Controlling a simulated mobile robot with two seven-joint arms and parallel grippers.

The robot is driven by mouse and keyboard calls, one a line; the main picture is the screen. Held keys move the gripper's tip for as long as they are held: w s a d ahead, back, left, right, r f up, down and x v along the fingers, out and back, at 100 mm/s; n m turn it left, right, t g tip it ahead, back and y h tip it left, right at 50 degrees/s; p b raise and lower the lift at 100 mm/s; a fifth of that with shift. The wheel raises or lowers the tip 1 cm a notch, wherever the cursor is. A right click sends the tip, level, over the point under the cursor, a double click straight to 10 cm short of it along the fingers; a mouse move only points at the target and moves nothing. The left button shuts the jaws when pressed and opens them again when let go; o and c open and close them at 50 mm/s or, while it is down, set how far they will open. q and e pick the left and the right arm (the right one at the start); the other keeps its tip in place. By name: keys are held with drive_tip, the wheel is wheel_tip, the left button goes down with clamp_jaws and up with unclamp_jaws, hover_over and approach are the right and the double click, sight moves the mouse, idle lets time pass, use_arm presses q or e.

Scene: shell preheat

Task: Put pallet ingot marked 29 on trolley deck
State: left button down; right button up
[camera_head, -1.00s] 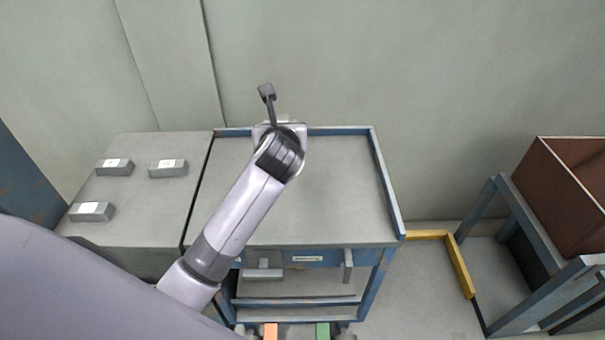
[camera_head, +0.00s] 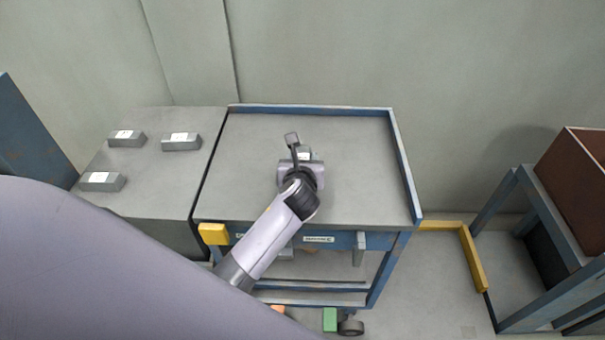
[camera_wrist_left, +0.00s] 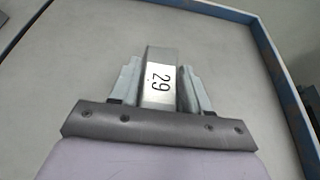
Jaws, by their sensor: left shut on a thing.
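The ingot marked 29 (camera_wrist_left: 161,84) shows in the left wrist view, its white label facing the camera. My left gripper (camera_wrist_left: 160,88) is shut on it, one finger on each side. In the head view the left gripper (camera_head: 303,158) is over the middle of the trolley deck (camera_head: 352,190), and only a small part of the ingot (camera_head: 304,153) shows past it. I cannot tell whether the ingot touches the deck. The deck is grey with a raised blue rim at the back and right. My right gripper is not in view.
A grey surface (camera_head: 150,190) with several labelled ingots (camera_head: 181,142) stands left of the trolley. A brown bin (camera_head: 582,190) on a blue stand is at the right. A yellow floor rail (camera_head: 472,258) lies between. The rest of the deck is bare.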

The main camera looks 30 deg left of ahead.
use_arm(q)
wheel_tip(320, 180, down, 4)
drive_tip(key=shift+b, duration=0.7)
drive_tip(key=shift+r, duration=0.1)
drive_tip(key=c, duration=0.9)
unclamp_jaws()
drive_tip(key=shift+f, duration=0.25)
drive_tip(key=shift+c, duration=0.2)
drive_tip(key=o, duration=0.4)
